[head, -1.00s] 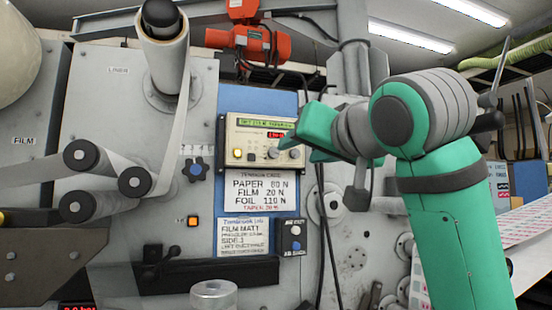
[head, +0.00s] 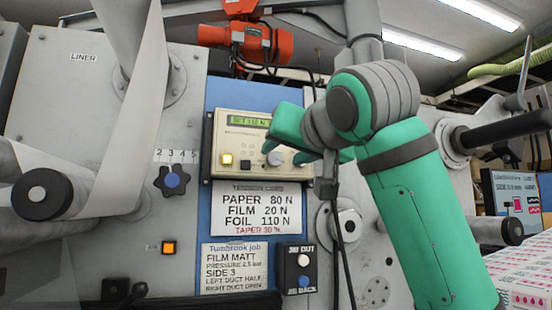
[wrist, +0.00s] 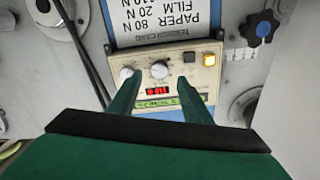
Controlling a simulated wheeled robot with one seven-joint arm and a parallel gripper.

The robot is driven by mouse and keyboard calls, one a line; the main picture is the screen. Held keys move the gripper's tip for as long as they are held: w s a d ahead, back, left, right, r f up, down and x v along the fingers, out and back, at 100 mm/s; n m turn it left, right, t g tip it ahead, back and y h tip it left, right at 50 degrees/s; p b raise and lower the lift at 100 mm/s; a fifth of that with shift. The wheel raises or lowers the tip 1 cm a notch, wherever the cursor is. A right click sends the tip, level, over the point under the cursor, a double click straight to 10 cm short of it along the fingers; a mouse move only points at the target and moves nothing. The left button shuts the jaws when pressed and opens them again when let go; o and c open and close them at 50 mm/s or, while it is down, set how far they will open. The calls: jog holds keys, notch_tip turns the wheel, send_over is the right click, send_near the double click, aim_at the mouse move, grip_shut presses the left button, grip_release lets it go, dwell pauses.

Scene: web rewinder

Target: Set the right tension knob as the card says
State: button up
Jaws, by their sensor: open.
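The cream tension panel (head: 232,142) sits on the blue board, with a green display that seems to read SET 110 N. Its left knob (head: 273,158) shows in the head view; my gripper (head: 308,143) covers the right knob there. In the upside-down wrist view, the right knob (wrist: 126,72) is beside the left fingertip, and the left knob (wrist: 159,69) shows between the tips. My gripper (wrist: 157,84) is open and empty at the panel; contact cannot be told. The tension card (head: 255,207) below lists PAPER 80 N, FILM 20 N, FOIL 110 N, TAPER 30 %.
The job card (head: 234,267) reads FILM MATT. A push-button box (head: 297,268) hangs beside it. A blue-centred star knob (head: 172,181) and rollers (head: 45,194) are to the left. Dark cables (head: 345,235) hang under my gripper. An orange hoist (head: 255,42) is above.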

aim_at(275, 158)
jog(key=shift+x, duration=2.65)
jog(key=shift+c, duration=0.4)
jog(key=c, duration=1)
